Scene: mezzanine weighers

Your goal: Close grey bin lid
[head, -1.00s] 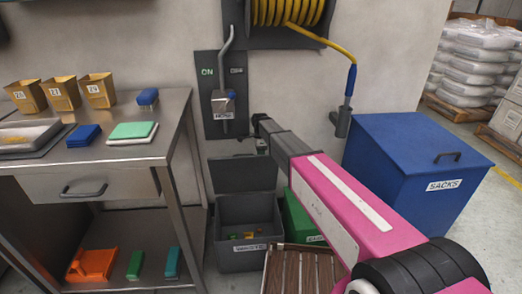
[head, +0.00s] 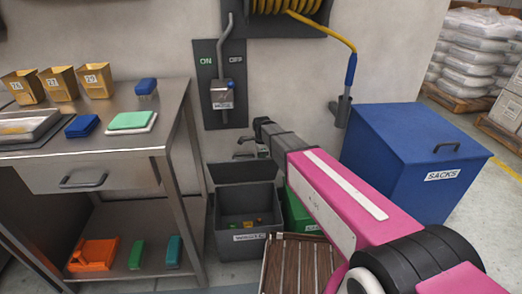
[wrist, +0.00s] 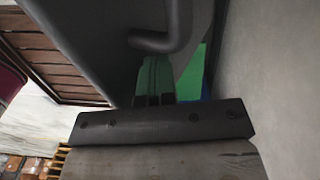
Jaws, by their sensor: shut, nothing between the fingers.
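The grey bin (head: 239,207) stands on the floor by the wall, with a white label on its front and small coloured scraps inside. Its lid (head: 237,173) is raised at the back of the bin, so the bin is open. My gripper (head: 244,148) is just above the lid's upper edge, beside the wall; its fingertips are small and dark there. In the wrist view, my gripper (wrist: 155,75) is shut and empty. A dark grey panel with a bent handle (wrist: 160,42), probably the lid, is close by. I cannot tell whether the fingers touch it.
A green bin (head: 300,213) stands right of the grey bin, partly behind my arm. A wooden slatted crate (head: 295,262) is in front. A blue sacks bin (head: 410,160) is at right, a steel table (head: 110,155) at left. A switch panel (head: 222,95) is on the wall.

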